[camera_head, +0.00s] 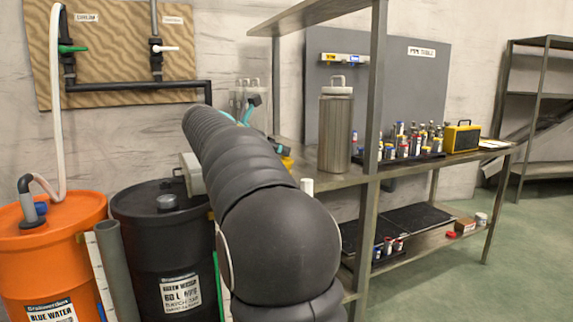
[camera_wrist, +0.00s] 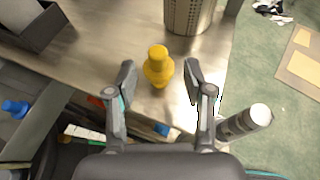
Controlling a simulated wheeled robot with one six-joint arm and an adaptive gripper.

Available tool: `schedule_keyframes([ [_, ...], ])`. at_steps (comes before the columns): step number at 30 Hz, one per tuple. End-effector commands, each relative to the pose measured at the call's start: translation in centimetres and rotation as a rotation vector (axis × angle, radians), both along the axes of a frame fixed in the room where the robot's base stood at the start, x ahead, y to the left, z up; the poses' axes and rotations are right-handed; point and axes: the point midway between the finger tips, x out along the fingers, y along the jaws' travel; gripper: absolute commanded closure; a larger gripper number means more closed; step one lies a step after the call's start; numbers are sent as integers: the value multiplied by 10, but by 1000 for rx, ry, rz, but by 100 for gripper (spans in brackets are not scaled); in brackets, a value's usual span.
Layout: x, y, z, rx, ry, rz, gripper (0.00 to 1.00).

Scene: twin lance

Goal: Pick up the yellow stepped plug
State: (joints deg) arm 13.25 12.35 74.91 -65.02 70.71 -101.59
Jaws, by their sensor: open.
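The yellow stepped plug (camera_wrist: 158,67) stands upright on the metal shelf top (camera_wrist: 105,38) in the wrist view, its narrow end up. My gripper (camera_wrist: 160,82) is open, with one finger on each side of the plug and a gap to both. The fingers do not appear to touch it. In the head view my dark arm covers most of the plug; only a small yellow patch (camera_head: 287,163) shows beside the arm, probably the plug.
A perforated metal canister (camera_wrist: 188,14) stands just beyond the plug. A grey cylinder with a white cap (camera_wrist: 245,122) is right of my gripper. A shelf post (camera_head: 374,110) rises near my arm. Orange (camera_head: 60,240) and black (camera_head: 165,230) drums stand left.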

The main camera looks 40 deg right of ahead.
Motion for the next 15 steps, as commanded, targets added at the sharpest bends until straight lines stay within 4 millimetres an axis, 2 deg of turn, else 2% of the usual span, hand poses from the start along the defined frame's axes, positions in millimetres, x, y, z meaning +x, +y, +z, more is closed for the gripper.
schedule_keyframes([
  [5, 3, -12, -5, 0, -1, -1, 48],
  [12, 9, -42, -18, 1, 0, -1, 48],
  [15, 9, -47, -19, 0, -2, -1, 48],
])
